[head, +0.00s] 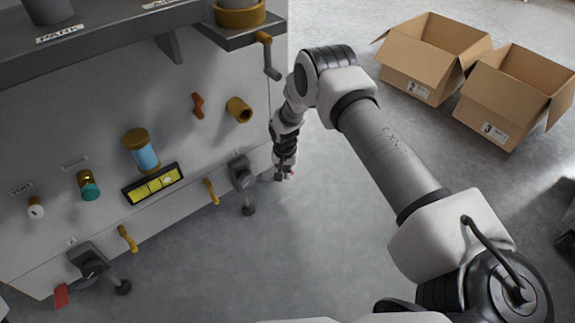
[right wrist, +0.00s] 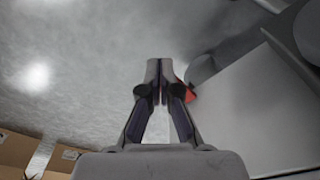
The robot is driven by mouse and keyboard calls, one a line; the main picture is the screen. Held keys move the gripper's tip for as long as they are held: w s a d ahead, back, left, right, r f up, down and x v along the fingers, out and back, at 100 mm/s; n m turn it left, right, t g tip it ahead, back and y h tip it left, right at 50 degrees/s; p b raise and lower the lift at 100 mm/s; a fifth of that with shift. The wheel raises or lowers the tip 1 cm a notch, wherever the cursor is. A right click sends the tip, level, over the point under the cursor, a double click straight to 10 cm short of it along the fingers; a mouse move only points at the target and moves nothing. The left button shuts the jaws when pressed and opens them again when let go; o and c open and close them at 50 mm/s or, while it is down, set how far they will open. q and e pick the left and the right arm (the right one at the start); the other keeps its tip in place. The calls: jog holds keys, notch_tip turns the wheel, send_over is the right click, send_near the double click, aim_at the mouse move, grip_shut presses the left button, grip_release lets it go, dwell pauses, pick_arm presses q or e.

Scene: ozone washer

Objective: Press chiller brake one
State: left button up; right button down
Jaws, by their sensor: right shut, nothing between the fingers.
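The washer (head: 110,130) is a pale cabinet with several fittings on its front. Two dark brackets with round feet sit along its lower edge, one at the lower left (head: 92,262) and one at the right (head: 241,172). A red pedal-like tab (head: 61,295) shows by the left one. My right gripper (head: 284,173) is shut and empty, low beside the cabinet's right end. In the right wrist view, a red piece (right wrist: 190,92) shows just right of my closed fingertips, partly hidden by them. I cannot tell whether they touch, nor which part is chiller brake one. My left gripper is out of view.
Two open cardboard boxes, one further back (head: 415,75) and one nearer (head: 500,105), stand on the floor at the upper right. A grey handle (head: 268,58) juts from the cabinet's upper right. The grey floor between cabinet and boxes is clear apart from my arm.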

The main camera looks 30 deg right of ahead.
notch_tip(320, 180, up, 12)
jog(key=shift+s+a, duration=0.4)
jog(key=shift+s, duration=0.05)
dwell(0.4)
